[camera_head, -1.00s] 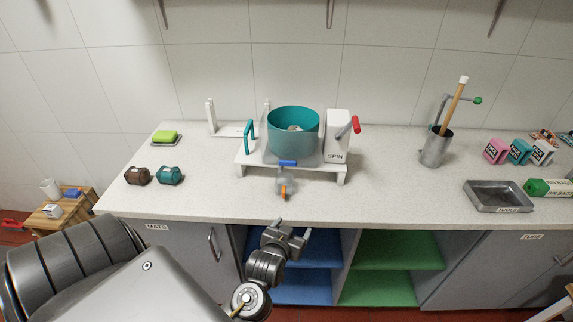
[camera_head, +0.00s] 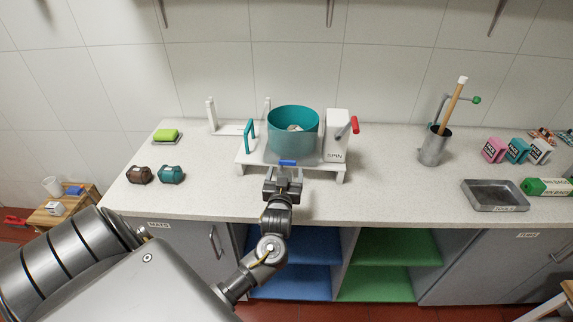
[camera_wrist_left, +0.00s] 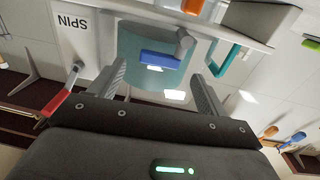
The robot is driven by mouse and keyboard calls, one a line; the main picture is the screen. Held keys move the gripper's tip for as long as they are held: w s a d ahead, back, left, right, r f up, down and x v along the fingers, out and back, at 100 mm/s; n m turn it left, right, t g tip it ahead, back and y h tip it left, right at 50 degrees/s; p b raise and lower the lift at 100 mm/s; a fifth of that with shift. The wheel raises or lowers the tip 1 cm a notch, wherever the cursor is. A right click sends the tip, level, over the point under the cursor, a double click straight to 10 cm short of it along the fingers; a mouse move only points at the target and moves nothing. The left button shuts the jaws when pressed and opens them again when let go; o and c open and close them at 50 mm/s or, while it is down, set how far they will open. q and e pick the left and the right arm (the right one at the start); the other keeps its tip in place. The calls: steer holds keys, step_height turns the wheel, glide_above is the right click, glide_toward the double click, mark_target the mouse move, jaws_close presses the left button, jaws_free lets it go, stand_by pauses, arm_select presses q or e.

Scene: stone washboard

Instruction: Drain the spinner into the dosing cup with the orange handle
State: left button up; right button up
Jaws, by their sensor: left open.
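The dosing cup is hidden behind my gripper in the head view. An orange part (camera_wrist_left: 192,5), likely its handle, shows at the wrist view's top edge. My right gripper is out of view.
A teal handle (camera_head: 250,135) stands at the spinner's left. Brown (camera_head: 139,174) and teal (camera_head: 171,174) rolls and a green block (camera_head: 166,134) lie left. A metal tray (camera_head: 495,196) and a metal pot (camera_head: 435,146) stand right.

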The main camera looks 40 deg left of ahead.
mark_target(287, 164)
arm_select(q)
steer(key=shift+p+x, duration=0.3)
steer(key=shift+x, duration=1.5)
steer(key=c, duration=1)
steer(key=shift+s, duration=0.1)
